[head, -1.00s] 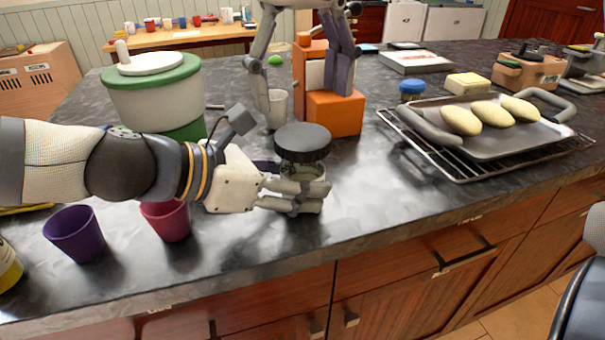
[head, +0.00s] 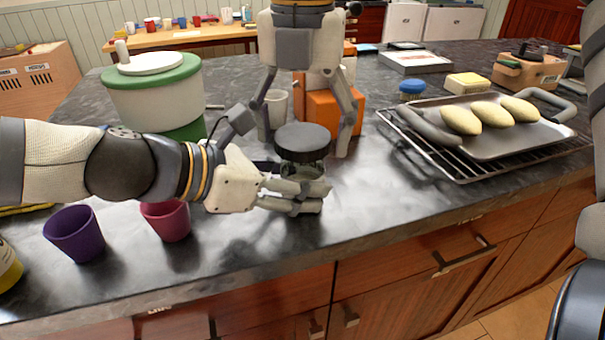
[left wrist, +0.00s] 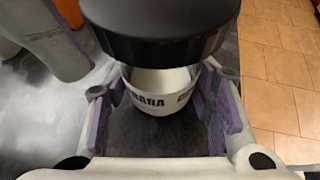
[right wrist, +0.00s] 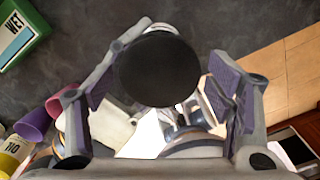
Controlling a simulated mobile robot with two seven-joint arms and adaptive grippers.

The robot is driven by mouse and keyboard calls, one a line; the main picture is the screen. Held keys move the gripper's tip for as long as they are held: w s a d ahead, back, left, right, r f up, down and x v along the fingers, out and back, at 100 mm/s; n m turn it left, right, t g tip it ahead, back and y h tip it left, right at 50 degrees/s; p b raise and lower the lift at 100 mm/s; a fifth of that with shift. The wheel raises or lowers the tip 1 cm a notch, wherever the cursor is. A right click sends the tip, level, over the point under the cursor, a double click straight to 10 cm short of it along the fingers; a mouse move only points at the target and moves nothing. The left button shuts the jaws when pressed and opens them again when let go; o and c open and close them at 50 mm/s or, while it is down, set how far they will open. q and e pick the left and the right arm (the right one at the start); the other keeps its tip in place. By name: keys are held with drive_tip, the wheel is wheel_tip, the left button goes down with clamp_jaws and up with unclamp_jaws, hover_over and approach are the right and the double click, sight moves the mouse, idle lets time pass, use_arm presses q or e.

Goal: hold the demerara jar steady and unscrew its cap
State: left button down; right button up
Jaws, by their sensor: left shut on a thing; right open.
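The demerara jar (left wrist: 158,98) stands upright on the counter, with part of its lettering showing in the left wrist view. Its wide black cap (head: 302,140) sits on top and also shows in the right wrist view (right wrist: 158,68). My left gripper (head: 300,196) is shut around the jar's body, below the cap, and its fingers hide much of the jar in the head view. My right gripper (head: 305,135) is open and points down above the cap. Its fingers (right wrist: 165,85) stand to either side of the cap in the right wrist view, apart from it.
A purple cup (head: 75,235) and a red cup (head: 166,221) stand at the left front. A green and white canister (head: 152,90) is behind my left arm. An orange block (head: 333,112) and a grey cup (head: 277,108) stand behind the jar. A rack with a tray (head: 500,142) lies right.

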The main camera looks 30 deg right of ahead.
drive_tip(key=shift+c, duration=0.5)
drive_tip(key=c, duration=1.1)
drive_tip(key=n, duration=1.3)
drive_tip(key=shift+n, duration=0.3)
drive_tip(key=shift+r, duration=0.15)
